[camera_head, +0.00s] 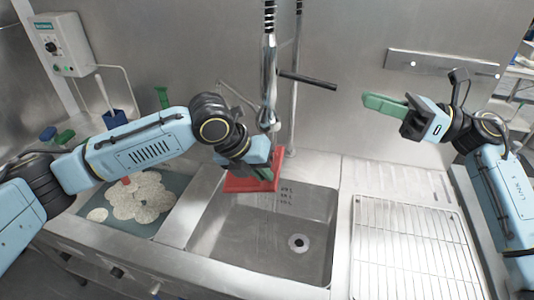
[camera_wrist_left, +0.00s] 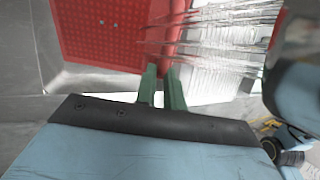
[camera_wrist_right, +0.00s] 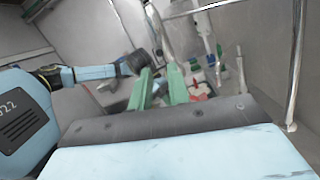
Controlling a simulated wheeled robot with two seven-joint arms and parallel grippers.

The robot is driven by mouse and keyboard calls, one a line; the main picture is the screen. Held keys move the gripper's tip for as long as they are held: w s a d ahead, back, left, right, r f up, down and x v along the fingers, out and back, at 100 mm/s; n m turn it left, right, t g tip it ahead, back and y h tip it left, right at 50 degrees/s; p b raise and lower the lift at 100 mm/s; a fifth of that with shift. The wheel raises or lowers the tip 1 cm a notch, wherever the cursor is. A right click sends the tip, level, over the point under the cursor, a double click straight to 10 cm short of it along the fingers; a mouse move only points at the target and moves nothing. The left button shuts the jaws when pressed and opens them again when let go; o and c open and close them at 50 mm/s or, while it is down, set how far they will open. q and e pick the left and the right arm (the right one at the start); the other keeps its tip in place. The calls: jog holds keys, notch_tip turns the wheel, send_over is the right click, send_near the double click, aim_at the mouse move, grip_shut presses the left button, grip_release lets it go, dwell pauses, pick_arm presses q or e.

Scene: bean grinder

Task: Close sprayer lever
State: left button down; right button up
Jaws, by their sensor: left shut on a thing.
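The metal sprayer (camera_head: 268,85) hangs upright over the back of the sink. A thin grey rod (camera_head: 236,95) slants to its left and may be its lever; I cannot tell how far it is pressed. Water streaks (camera_wrist_left: 215,30) show in the left wrist view beside a red perforated tray (camera_wrist_left: 105,30). My left gripper (camera_head: 268,178) is shut on the edge of this tray, which is held below the sprayer over the sink. My right gripper (camera_head: 370,101) is empty and slightly open, to the right of the sprayer and apart from it.
The sink (camera_head: 255,235) has a drain at its bottom. A black bar (camera_head: 307,79) sticks out right of the sprayer. A wire rack (camera_head: 410,250) lies on the right drainboard. A wall box (camera_head: 60,42) hangs at upper left.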

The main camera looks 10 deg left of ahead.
aim_at(308, 80)
jog(key=f, duration=0.2)
jog(key=s+f+y, duration=0.1)
jog(key=f, duration=0.2)
jog(key=a+f+t+y, duration=0.1)
jog(key=f, duration=0.1)
jog(key=shift+s+f+m, duration=0.3)
jog(key=shift+f, duration=0.1)
grip_shut()
jog(key=w+a+r, duration=0.1)
jog(key=a+r, duration=0.6)
jog(key=a, duration=0.1)
jog(key=shift+w+a, duration=0.25)
jog(key=shift+a, duration=0.1)
